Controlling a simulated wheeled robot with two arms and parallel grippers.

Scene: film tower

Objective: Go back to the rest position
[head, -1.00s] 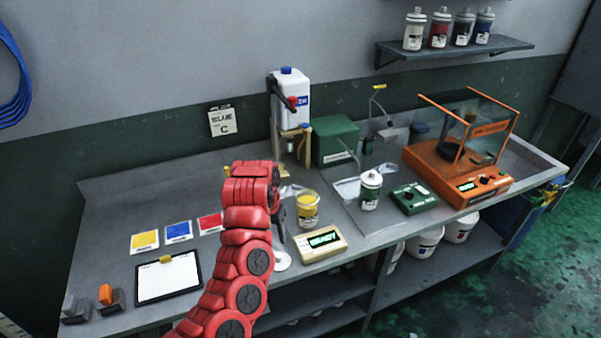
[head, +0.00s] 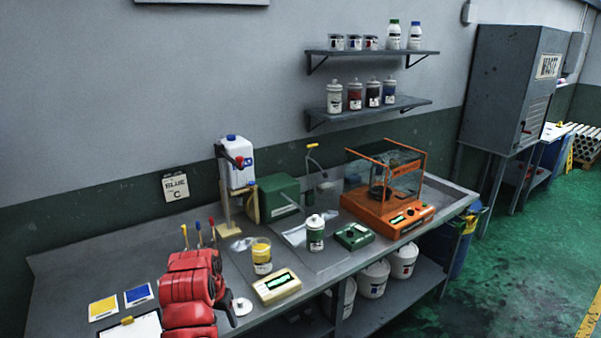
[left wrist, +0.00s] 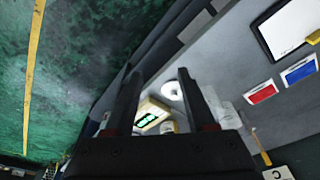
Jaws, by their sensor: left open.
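My red left arm reaches in at the lower left of the head view, over the bench front. Its gripper (head: 231,309) is mostly hidden behind the wrist there, with only a dark part showing. In the left wrist view my left gripper (left wrist: 158,76) has its two dark fingers spread apart with nothing held between them. Beyond the fingers are a white round disc (left wrist: 172,90) and a cream scale with a green display (left wrist: 152,116), apart from the fingers. My right gripper is in neither view.
The bench (head: 80,260) holds a yellow-filled jar (head: 262,256), a white-capped bottle (head: 315,234), a small green device (head: 354,236) and an orange glass-sided balance (head: 386,205). Colour cards (head: 138,295) lie beside my arm. Wall shelves (head: 375,106) hang above. Green floor (head: 520,260) is open at right.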

